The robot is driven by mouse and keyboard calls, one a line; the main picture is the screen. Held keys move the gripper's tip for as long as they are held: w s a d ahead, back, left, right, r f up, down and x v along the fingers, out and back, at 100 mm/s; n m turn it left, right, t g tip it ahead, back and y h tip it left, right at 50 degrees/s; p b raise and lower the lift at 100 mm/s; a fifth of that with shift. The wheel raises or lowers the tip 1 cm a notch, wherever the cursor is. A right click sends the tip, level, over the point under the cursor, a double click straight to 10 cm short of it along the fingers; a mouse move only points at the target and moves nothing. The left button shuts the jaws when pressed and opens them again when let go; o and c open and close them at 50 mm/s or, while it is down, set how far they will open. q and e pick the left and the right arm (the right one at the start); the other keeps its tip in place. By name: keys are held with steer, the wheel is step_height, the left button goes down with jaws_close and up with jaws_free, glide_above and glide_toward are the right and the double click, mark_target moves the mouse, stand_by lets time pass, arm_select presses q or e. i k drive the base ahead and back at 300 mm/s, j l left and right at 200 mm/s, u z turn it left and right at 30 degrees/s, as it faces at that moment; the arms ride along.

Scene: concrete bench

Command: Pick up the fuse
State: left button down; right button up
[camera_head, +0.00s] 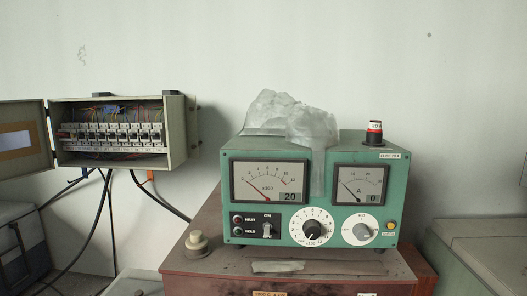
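A small upright cylinder (374,133) stands at the back right on top of the green meter unit (230,190). It has a dark body, a red band and a pale label that seems to read 20 A. A small label (390,156) beside it on the unit seems to read FUSE, so this cylinder looks like the fuse. I cannot tell whether it sits in a socket or just rests there. A pale round knob-like piece (197,243) sits on the brown cabinet left of the unit; I cannot tell what it is. Neither of my grippers is in view.
A crumpled translucent plastic sheet (290,117) covers the unit's top left and hangs over its front. The unit stands on the brown cabinet (195,264), with a pale strip (278,267) in front. An open breaker box (178,130) hangs on the left wall, with cables below.

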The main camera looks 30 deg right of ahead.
mark_target(374, 126)
steer(key=z, duration=1.5)
